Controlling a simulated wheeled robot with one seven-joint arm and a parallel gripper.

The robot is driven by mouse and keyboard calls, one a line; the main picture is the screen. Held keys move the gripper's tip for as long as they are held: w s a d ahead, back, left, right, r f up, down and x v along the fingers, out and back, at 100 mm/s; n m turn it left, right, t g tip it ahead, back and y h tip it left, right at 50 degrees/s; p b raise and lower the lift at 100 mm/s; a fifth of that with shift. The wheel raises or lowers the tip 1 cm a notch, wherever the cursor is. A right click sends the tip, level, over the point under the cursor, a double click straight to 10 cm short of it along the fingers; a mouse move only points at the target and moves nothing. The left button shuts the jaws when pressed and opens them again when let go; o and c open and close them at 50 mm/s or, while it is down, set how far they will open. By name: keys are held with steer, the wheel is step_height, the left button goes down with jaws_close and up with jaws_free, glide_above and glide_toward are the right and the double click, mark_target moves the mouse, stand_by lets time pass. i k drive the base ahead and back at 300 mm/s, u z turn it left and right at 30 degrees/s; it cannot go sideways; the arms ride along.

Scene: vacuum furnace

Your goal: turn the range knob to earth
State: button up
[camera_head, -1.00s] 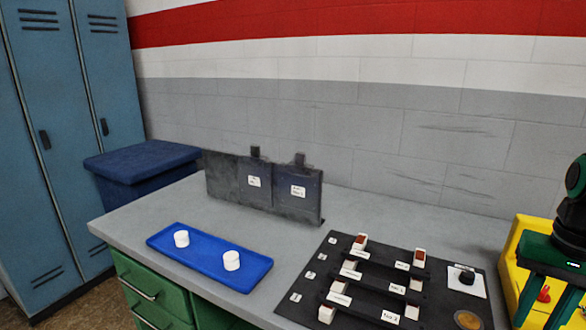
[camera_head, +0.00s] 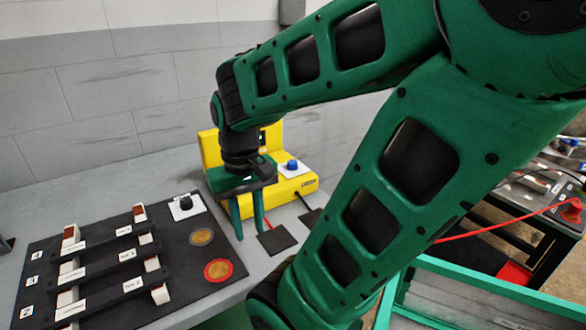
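A yellow instrument (camera_head: 212,148) stands on the bench at the back, partly hidden behind my arm. A blue knob (camera_head: 292,166) sits on a white plate on its top, right of my gripper. The plate's markings are too small to read, so I cannot tell the knob's setting. A black knob (camera_head: 186,202) on another white plate is on the dark board at the left. I cannot tell from labels which is the range knob. My gripper (camera_head: 251,234) points down in front of the instrument, its two green fingers apart and empty, touching neither knob.
The dark board (camera_head: 110,300) carries several labelled black bars with white blocks, plus a tan disc (camera_head: 202,236) and a red-rimmed disc (camera_head: 218,271). Dark square pads (camera_head: 276,241) lie by my fingers. A red cable (camera_head: 490,231) runs at the right towards a cart.

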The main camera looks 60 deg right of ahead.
mark_target(292, 164)
steer(key=z, duration=1.5)
